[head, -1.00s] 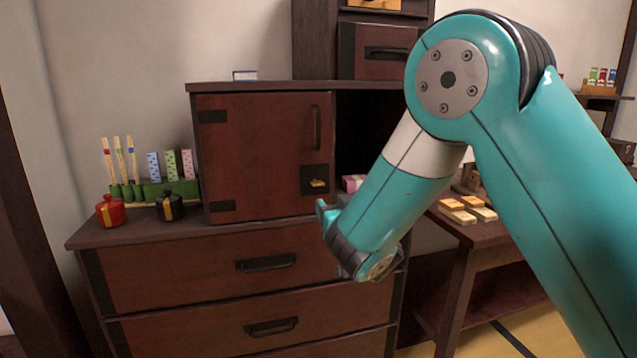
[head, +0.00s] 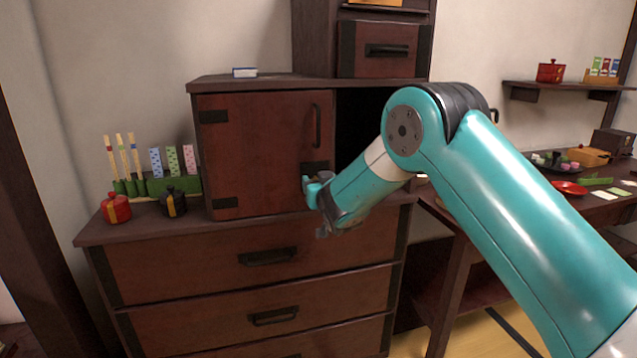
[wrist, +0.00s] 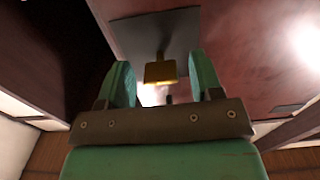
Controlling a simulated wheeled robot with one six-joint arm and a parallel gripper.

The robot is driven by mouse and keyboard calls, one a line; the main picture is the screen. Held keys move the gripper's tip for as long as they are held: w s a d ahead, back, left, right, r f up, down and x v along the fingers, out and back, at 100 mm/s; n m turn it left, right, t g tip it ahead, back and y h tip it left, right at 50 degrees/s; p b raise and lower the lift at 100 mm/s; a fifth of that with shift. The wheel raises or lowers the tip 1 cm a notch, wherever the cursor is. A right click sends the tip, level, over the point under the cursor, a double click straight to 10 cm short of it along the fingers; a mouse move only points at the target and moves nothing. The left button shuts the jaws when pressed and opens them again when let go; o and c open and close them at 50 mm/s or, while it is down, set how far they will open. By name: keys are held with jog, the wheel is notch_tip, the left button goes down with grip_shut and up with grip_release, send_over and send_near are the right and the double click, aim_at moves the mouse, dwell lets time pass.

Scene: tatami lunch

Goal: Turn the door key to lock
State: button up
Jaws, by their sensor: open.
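The brass-yellow key (wrist: 160,72) sticks out from a dark lock plate (wrist: 150,35) on the red-brown cabinet door (head: 260,145). In the head view the plate (head: 316,168) shows just above my gripper (head: 311,187), and the key is hidden behind it. In the wrist view my gripper (wrist: 160,78) is open, with one green finger on each side of the key's bow. I see gaps between the fingers and the key. The key's bow looks wide across the gap between the fingers. The door looks shut, with a dark vertical handle (head: 317,126) above the plate.
A dark open recess (head: 358,125) lies right of the door. A drawer chest (head: 240,235) stands below. A red pot (head: 116,208), a black pot (head: 173,202) and a green holder (head: 170,185) stand on its top at left. A table with food lies at right.

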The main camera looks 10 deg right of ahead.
jog(key=shift+c, duration=0.4)
jog(key=c, duration=0.9)
jog(key=shift+o, duration=0.2)
jog(key=shift+n, duration=0.3)
jog(key=n, duration=0.3)
jog(key=shift+n+b, duration=0.35)
jog(key=shift+n, duration=0.05)
jog(key=n, duration=0.4)
jog(key=n+p, duration=0.1)
jog(key=n, duration=0.4)
jog(key=shift+r, duration=0.1)
jog(key=n+p, duration=0.1)
jog(key=n, duration=0.3)
jog(key=shift+p, duration=0.4)
jog(key=shift+n, duration=0.3)
